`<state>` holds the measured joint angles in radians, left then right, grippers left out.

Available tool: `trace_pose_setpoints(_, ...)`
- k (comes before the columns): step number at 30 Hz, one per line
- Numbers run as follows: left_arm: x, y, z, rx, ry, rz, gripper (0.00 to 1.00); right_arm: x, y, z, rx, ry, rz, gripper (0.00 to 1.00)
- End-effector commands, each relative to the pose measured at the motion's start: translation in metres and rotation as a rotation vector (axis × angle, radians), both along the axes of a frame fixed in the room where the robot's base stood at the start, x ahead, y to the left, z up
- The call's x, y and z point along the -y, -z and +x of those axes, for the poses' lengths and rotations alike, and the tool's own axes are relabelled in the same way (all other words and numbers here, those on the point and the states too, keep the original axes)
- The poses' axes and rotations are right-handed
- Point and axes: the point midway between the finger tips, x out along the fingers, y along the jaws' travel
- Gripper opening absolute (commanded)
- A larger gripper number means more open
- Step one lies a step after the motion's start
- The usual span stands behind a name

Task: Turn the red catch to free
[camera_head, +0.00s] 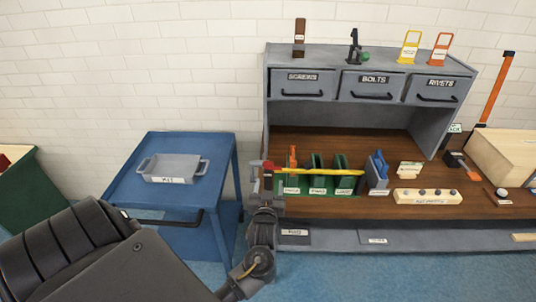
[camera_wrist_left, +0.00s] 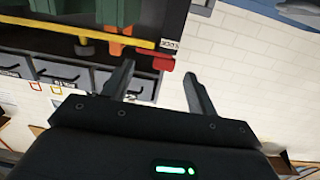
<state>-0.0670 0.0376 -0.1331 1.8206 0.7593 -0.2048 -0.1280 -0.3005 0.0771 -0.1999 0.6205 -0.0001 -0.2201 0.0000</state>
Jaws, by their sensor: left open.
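The red catch (camera_head: 268,166) is at the left end of a yellow bar (camera_head: 325,171) that runs across the front of a green rack (camera_head: 340,184) on the bench. In the left wrist view the red catch (camera_wrist_left: 155,57) lies just beyond the fingertips, beside a small white label (camera_wrist_left: 170,44) whose lettering I cannot read. My left gripper (camera_head: 266,182) is just below the catch at the bench's left end. In the wrist view my left gripper (camera_wrist_left: 159,71) is open, with nothing between its fingers. My right gripper is not in view.
A blue cart (camera_head: 140,190) with a grey tray (camera_head: 172,168) stands left of the bench. Grey drawers (camera_head: 302,85) hang above the worktop. A blue-handled item (camera_head: 378,170) and a pale block with several knobs (camera_head: 427,197) sit right of the rack.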

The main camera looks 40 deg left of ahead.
Motion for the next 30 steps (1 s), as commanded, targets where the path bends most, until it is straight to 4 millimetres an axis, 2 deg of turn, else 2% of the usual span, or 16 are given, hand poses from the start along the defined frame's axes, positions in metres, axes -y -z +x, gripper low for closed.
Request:
trace_pose_setpoints(1,-0.004,-0.014,0.0,0.029,-0.02,0.005,0.58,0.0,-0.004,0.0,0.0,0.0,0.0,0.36)
trace_pose_setpoints(3,-0.007,-0.023,0.0,0.054,-0.038,0.011,0.58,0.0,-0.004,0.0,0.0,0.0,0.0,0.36)
trace_pose_setpoints(11,-0.014,-0.026,0.007,0.063,-0.044,0.014,0.58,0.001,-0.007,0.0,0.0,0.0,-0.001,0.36)
trace_pose_setpoints(24,-0.061,-0.027,0.068,0.06,-0.044,0.013,0.58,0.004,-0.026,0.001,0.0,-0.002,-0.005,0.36)
trace_pose_setpoints(30,-0.071,-0.025,0.083,0.06,-0.042,0.012,0.58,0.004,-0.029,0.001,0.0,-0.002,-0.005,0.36)
